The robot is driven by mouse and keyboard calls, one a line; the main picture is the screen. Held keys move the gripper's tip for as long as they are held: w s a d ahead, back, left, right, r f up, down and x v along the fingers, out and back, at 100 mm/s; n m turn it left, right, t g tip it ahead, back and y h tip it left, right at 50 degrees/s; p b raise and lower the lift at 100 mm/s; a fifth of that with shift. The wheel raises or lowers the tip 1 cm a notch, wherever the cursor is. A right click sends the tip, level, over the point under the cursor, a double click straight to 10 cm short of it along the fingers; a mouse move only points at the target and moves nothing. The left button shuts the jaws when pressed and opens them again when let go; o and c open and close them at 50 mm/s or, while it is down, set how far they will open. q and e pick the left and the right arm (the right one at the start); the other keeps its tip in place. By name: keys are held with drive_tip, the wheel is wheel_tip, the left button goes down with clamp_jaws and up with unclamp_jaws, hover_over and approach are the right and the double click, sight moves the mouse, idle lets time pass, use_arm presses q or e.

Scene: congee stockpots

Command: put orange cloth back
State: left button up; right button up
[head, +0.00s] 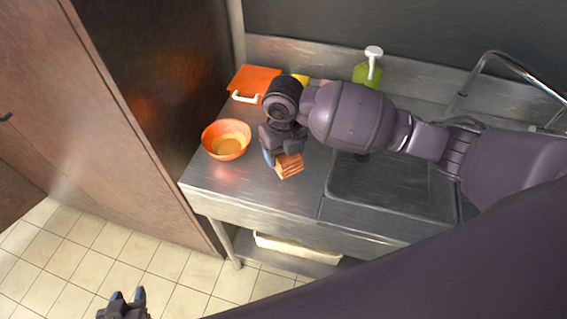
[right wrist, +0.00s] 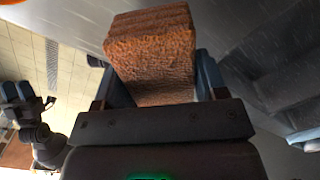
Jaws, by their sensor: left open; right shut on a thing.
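The orange cloth (head: 289,165) is a folded, ribbed block at the front part of the steel counter, left of the sink. In the right wrist view the cloth (right wrist: 152,52) sits between the two fingers and fills the gap between them. My right gripper (head: 277,152) is shut on it, pointing down; I cannot tell whether the cloth touches the counter. My left gripper (head: 124,302) is at the bottom left of the head view, low over the floor tiles, open and empty.
An orange bowl (head: 227,140) stands left of the cloth. Behind are an orange board (head: 254,82), a yellow item (head: 301,79) and a green pump bottle (head: 368,70). The sink (head: 390,188) is to the right, with a tap (head: 497,55). A brown cabinet (head: 100,110) borders the counter.

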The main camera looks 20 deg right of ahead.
drive_tip(key=shift+f, duration=2.75)
drive_tip(key=shift+f, duration=0.1)
drive_tip(key=o, duration=0.8)
drive_tip(key=shift+o, duration=0.2)
wheel_tip(320, 180, up, 12)
drive_tip(key=shift+r+b, duration=0.1)
drive_tip(key=shift+b, duration=0.25)
